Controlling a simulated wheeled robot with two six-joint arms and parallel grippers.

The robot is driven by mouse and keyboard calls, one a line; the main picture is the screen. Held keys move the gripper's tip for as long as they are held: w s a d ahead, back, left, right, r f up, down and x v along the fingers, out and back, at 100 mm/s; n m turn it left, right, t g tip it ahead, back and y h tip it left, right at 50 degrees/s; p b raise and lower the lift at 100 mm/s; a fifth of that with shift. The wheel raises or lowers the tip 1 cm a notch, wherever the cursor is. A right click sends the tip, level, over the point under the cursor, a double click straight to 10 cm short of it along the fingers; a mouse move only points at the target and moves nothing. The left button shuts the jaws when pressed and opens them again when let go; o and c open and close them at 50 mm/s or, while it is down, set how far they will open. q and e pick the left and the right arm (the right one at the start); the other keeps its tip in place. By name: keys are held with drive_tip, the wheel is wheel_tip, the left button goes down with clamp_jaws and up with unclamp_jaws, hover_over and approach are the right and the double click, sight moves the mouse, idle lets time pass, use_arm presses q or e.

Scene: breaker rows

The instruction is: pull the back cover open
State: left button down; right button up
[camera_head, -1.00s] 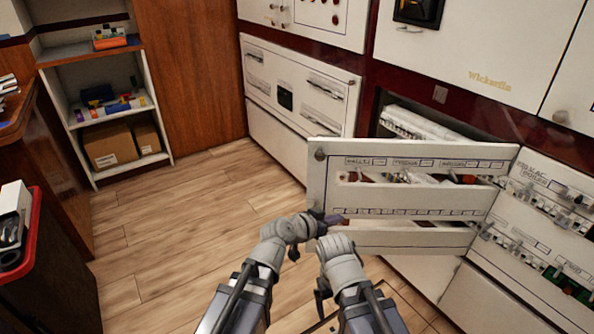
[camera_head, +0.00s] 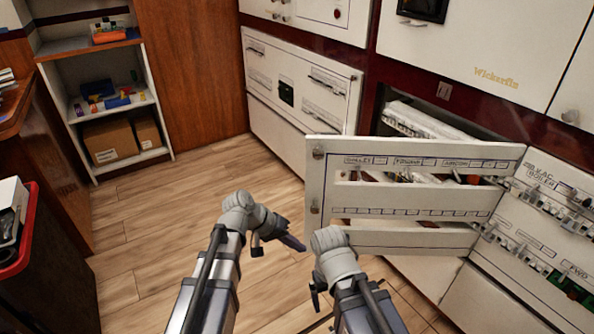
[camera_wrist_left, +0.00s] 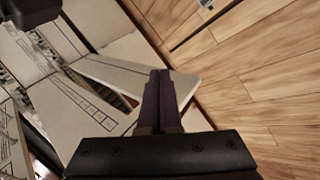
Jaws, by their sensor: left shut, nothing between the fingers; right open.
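The back cover (camera_head: 400,240) is a white slotted panel with label strips, standing swung out from the breaker cabinet, its free edge to the left. Breakers show behind it through the slots. My left gripper (camera_head: 294,243) is shut and empty, just left of the cover's free edge, with a small gap in the head view. In the left wrist view, its dark fingers (camera_wrist_left: 158,100) are together, with white panelling behind them. My right gripper (camera_head: 332,240) is in front of the cover's lower left corner; its fingers are mostly hidden by the wrist.
The cabinet opening (camera_head: 440,115) is exposed behind the cover. A breaker panel (camera_head: 545,225) is at the right. White cabinet doors (camera_head: 300,85) stand behind. A shelf (camera_head: 108,105) with boxes and a red-rimmed bin (camera_head: 30,230) are at the left. The wooden floor (camera_head: 170,210) is clear.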

use_arm(q)
drive_tip(key=w+a+r+n+t+h, duration=0.2)
drive_tip(key=w+a+r+h, duration=0.35)
drive_tip(key=r, duration=0.25)
drive_tip(key=w+a+r+n+t+h, duration=0.2)
drive_tip(key=w+a+r+h, duration=0.25)
drive_tip(key=w+r, duration=0.35)
drive_tip(key=s+d, duration=0.1)
drive_tip(key=d, duration=0.8)
drive_tip(key=shift+s+d+r+y, duration=0.25)
drive_tip(key=shift+s+r+y, duration=0.05)
drive_tip(key=shift+r, duration=0.05)
